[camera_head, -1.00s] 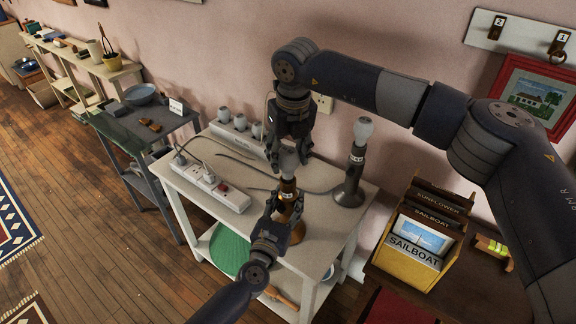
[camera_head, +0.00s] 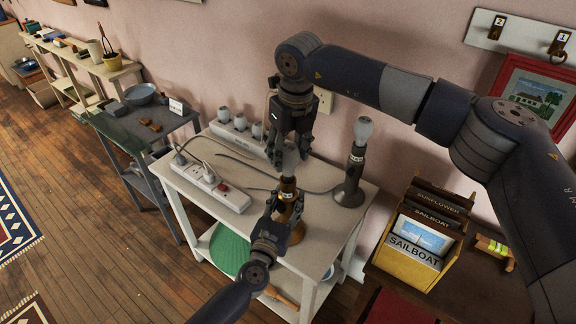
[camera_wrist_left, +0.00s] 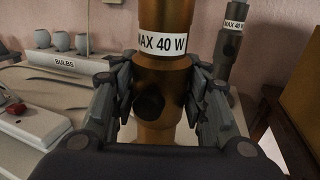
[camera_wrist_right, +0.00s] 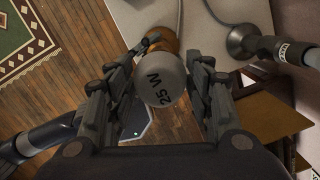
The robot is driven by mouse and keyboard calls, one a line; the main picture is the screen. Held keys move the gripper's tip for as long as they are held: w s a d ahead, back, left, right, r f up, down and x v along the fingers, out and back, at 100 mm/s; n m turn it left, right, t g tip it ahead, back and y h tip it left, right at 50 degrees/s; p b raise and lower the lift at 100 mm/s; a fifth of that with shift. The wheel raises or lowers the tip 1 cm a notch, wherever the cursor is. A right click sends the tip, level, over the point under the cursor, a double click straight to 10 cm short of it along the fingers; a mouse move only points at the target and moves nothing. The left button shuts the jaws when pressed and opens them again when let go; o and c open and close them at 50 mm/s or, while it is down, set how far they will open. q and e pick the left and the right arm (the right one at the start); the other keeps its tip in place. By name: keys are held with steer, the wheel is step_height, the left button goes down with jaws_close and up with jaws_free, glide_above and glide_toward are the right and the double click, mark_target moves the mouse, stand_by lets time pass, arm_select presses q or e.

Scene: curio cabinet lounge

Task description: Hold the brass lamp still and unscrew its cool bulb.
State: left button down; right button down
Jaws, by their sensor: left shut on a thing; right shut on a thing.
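The brass lamp (camera_head: 287,185) stands upright on the white table, with a "MAX 40 W" label on its neck in the left wrist view (camera_wrist_left: 166,45). My left gripper (camera_head: 285,210) is shut around the lamp's body below that label. A frosted bulb (camera_head: 290,160) sits at the top of the lamp; the right wrist view shows "25 W" on it (camera_wrist_right: 161,82). My right gripper (camera_head: 289,147) is above the lamp, shut on this bulb from both sides. The bulb's threads and the socket are hidden. The frames do not show whether it is warm or cool.
A dark grey lamp (camera_head: 350,186) with a bulb stands close on the right. A "BULBS" holder (camera_head: 238,136) with several bulbs is at the table's back, and a white power strip (camera_head: 216,188) with cables lies at left. A yellow card box (camera_head: 408,262) is farther right.

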steer(key=shift+r, duration=0.45)
steer(key=shift+r, duration=2)
step_height(320, 180, up, 8)
steer(key=shift+r, duration=0.25)
arm_select(q)
steer(key=c, duration=0.8)
jaws_free()
steer(key=shift+c, duration=0.2)
